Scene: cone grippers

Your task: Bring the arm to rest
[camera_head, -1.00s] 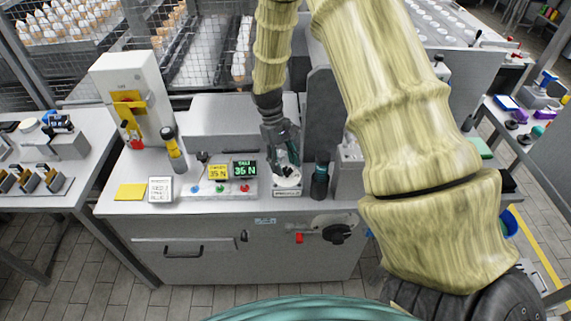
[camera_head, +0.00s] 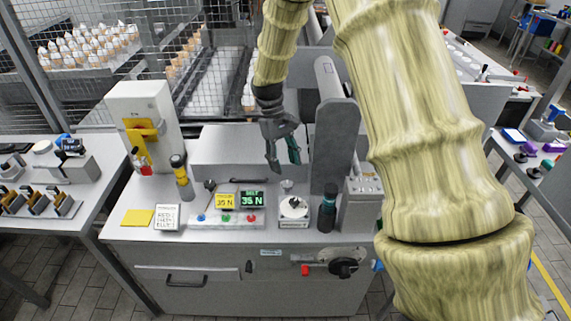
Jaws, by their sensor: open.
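My gripper (camera_head: 283,166) hangs from my pale yellow arm over the grey workbench (camera_head: 130,218), its fingers pointing down. The fingers are apart, and nothing shows between them. It is above and a little left of a small white-topped device (camera_head: 294,211) on the bench, clear of it. My large arm links cover much of the right side of the view.
A control panel (camera_head: 227,219) with displays and coloured buttons stands on the bench. A dark bottle (camera_head: 327,207) stands right of the device. A grey upright housing (camera_head: 335,140) is close right of my gripper. A white press (camera_head: 145,122) stands at left.

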